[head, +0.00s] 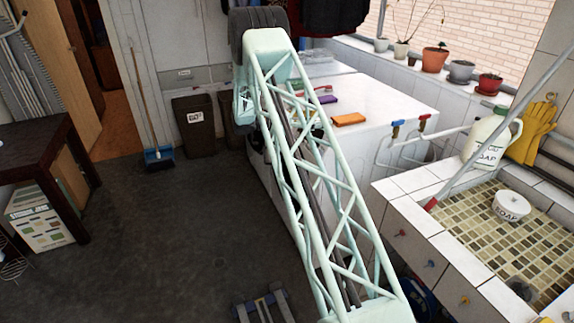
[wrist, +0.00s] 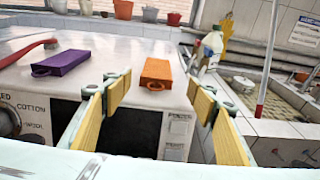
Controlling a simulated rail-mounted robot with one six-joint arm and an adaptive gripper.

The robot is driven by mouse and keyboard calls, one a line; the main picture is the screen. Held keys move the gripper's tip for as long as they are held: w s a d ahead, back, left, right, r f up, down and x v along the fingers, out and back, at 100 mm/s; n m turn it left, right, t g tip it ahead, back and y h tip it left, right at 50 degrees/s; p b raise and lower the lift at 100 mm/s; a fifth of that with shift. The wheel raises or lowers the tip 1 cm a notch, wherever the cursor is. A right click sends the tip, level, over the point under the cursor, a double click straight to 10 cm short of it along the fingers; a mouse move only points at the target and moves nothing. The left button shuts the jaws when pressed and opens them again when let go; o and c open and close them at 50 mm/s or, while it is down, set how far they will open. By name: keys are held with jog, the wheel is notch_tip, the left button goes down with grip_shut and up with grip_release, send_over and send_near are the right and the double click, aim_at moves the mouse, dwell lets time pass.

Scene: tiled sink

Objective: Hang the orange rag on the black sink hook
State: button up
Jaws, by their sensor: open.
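The orange rag (head: 348,119) lies flat on the white top of the washing machine, near its front edge. In the wrist view the orange rag (wrist: 156,72) has a small loop at its near side and sits ahead, between the fingers. My gripper (wrist: 160,95) is open and empty, with yellow finger pads on both sides. It is apart from the rag. In the head view my arm covers most of that area and the gripper cannot be made out. Small coloured hooks, such as a red one (head: 401,232) and a blue one (head: 430,264), sit on the sink front; I cannot make out a black one.
A purple rag (wrist: 62,62) and a red-handled item (wrist: 30,50) lie left of the orange rag. The tiled sink (head: 520,235) at the right holds a soap bowl (head: 511,205). A soap jug (head: 486,140) and pipes stand behind. Flowerpots line the sill.

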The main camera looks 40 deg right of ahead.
jog(key=s+a+r+m+t+y, duration=0.1)
jog(key=s+a+r+m+y, duration=0.15)
jog(key=s+a+r, duration=0.6)
jog(key=s+a+r+m+t+y, duration=0.15)
jog(key=s+a+r+m, duration=0.35)
jog(key=a, duration=0.7)
jog(key=s+a+r+y, duration=0.3)
jog(key=s+a+r, duration=0.2)
jog(key=a+r, duration=0.45)
jog(key=s+a+m+t+y, duration=0.3)
jog(key=s+a+y, duration=0.1)
jog(key=s+a, duration=1)
jog(key=s+a+r+m+t+y, duration=0.1)
jog(key=s+a+m+t+y, duration=0.2)
jog(key=s+a, duration=1.1)
jog(key=a+y, duration=0.1)
jog(key=a, duration=0.6)
jog(key=shift+s+m, duration=0.35)
jog(key=shift+s, duration=0.05)
jog(key=shift+t, duration=0.25)
jog(key=shift+o, duration=0.6)
